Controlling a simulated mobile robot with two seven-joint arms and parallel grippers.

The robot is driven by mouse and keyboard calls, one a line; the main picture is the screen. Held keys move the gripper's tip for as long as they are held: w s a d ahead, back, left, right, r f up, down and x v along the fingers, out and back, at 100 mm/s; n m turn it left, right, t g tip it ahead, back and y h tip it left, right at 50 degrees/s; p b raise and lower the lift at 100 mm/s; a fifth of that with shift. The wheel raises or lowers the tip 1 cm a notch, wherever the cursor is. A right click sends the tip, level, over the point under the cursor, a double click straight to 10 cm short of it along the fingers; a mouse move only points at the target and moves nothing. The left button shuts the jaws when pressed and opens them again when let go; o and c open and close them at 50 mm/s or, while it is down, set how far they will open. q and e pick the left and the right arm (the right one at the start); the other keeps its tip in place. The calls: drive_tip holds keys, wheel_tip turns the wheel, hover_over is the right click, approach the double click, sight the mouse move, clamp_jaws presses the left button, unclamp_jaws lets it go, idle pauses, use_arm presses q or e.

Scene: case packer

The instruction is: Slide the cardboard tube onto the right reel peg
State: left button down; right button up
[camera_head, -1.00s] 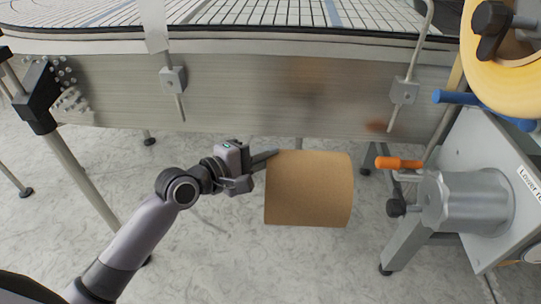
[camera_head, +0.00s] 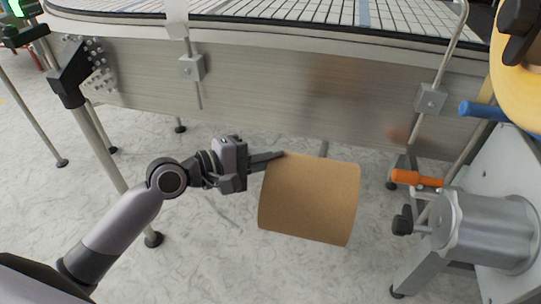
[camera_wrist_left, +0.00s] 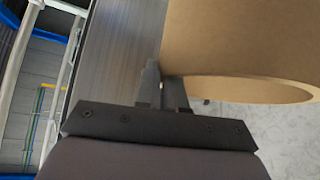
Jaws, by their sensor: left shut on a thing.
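The brown cardboard tube (camera_head: 311,199) hangs in the air in the middle of the head view, its axis roughly sideways and slightly tilted. My left gripper (camera_head: 276,157) is shut on the tube's left end near its upper edge. In the left wrist view the tube (camera_wrist_left: 230,45) fills the upper right, its open rim showing, with the gripper fingers (camera_wrist_left: 162,88) at its wall. The right reel peg (camera_head: 485,230) is a grey metal cylinder on the light machine panel. It stands to the right of the tube, apart from it. My right gripper is not seen.
An orange-handled lever (camera_head: 416,178) and a black knob (camera_head: 402,222) sit beside the peg, on the tube's side. A yellow roll (camera_head: 515,90) and a blue bar (camera_head: 482,109) are above. The conveyor's metal side (camera_head: 270,90) runs behind the tube.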

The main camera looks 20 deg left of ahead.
sight(330, 168)
use_arm(q)
drive_tip(key=shift+d+r, duration=0.1)
drive_tip(key=shift+d+p, duration=0.5)
drive_tip(key=shift+d, duration=5.4)
